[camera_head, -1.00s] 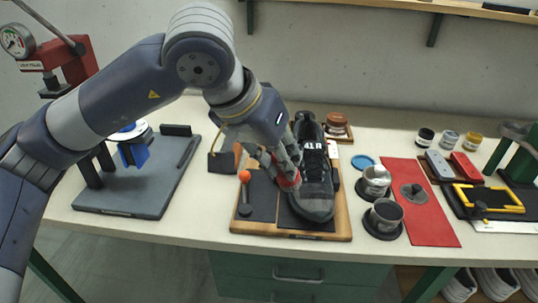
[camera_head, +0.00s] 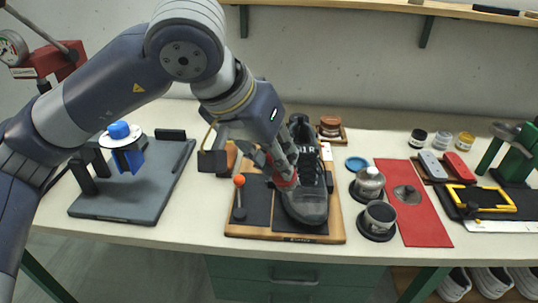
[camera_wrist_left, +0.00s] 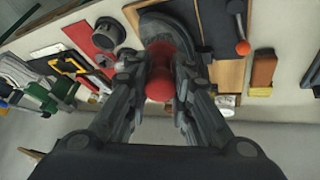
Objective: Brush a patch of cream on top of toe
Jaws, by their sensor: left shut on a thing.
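A black shoe (camera_head: 306,207) lies on a wooden board with dark pads (camera_head: 337,226), toe toward me. My left gripper (camera_head: 285,178) is over the left side of the shoe near the toe. It is shut on a tool with a rounded red end (camera_wrist_left: 160,82), which also shows in the head view (camera_head: 286,184). The tool's far end is hidden, so I cannot tell whether it touches the shoe. In the left wrist view the toe (camera_wrist_left: 160,22) lies just beyond the fingers. No patch of cream is clearly visible on the toe. My right gripper is not in view.
Two round pots (camera_head: 369,181) (camera_head: 379,214) and a blue lid (camera_head: 357,163) stand right of the board, beside a red mat (camera_head: 424,222). An orange-knobbed tool (camera_head: 239,198) is on the board's left. A grey stand (camera_head: 140,195) is further left.

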